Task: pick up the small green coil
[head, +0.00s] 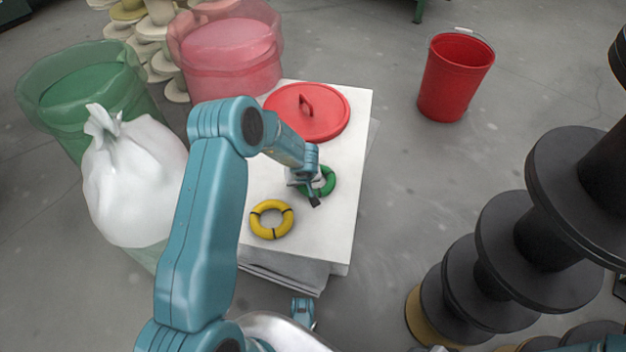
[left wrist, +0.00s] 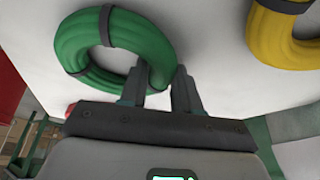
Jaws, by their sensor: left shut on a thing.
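The small green coil (head: 329,186) is a ring with dark bands at the right side of a white-topped stand (head: 345,130). My left gripper (head: 310,190) reaches down over its left side and partly hides it. In the left wrist view the green coil (left wrist: 88,66) shows at upper left. One side of its ring lies between the two fingers of my left gripper (left wrist: 160,88), which is shut on it. I cannot tell whether the coil is clear of the surface. My right gripper is not in view.
A yellow coil (head: 284,224) lies on the stand near the green one, with a red lid (head: 330,125) behind. A white bag (head: 128,190) and translucent green (head: 60,92) and red (head: 232,75) bins stand left. A red bucket (head: 452,80) and dark spools (head: 500,230) stand right.

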